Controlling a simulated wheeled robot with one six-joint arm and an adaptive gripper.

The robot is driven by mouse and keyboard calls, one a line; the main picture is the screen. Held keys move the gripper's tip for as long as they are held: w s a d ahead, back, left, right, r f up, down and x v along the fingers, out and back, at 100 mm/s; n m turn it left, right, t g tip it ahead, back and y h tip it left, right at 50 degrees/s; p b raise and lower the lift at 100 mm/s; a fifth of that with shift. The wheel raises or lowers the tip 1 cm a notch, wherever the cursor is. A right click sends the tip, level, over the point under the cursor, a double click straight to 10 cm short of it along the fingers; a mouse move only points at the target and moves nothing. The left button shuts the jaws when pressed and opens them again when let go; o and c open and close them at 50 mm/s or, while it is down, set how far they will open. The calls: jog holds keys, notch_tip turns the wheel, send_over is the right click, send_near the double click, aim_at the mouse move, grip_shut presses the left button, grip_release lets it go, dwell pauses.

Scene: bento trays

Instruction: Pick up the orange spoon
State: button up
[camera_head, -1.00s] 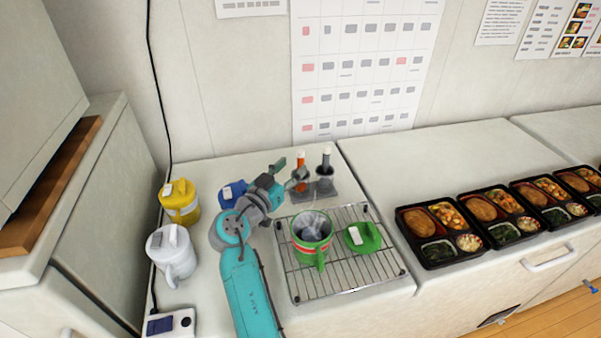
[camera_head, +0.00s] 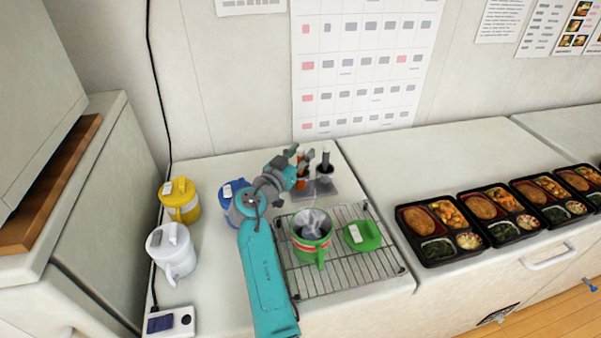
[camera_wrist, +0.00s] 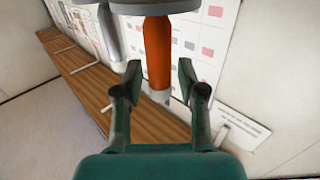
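The orange spoon (camera_wrist: 158,52) stands in the holder (camera_head: 322,190) at the back of the counter, beside a grey-handled utensil (camera_head: 326,160). In the wrist view its orange handle runs between the two fingertips of my gripper (camera_wrist: 159,80), with a gap on each side. My gripper (camera_head: 303,157) is open around or just short of the handle; the depth is hard to tell. In the head view my gripper hides most of the orange handle, and only a little orange (camera_head: 302,184) shows below it.
Blue (camera_head: 232,190), yellow (camera_head: 180,200) and white jugs (camera_head: 171,252) stand to the left. Bento trays (camera_head: 428,258) line the right counter.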

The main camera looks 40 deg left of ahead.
grip_shut()
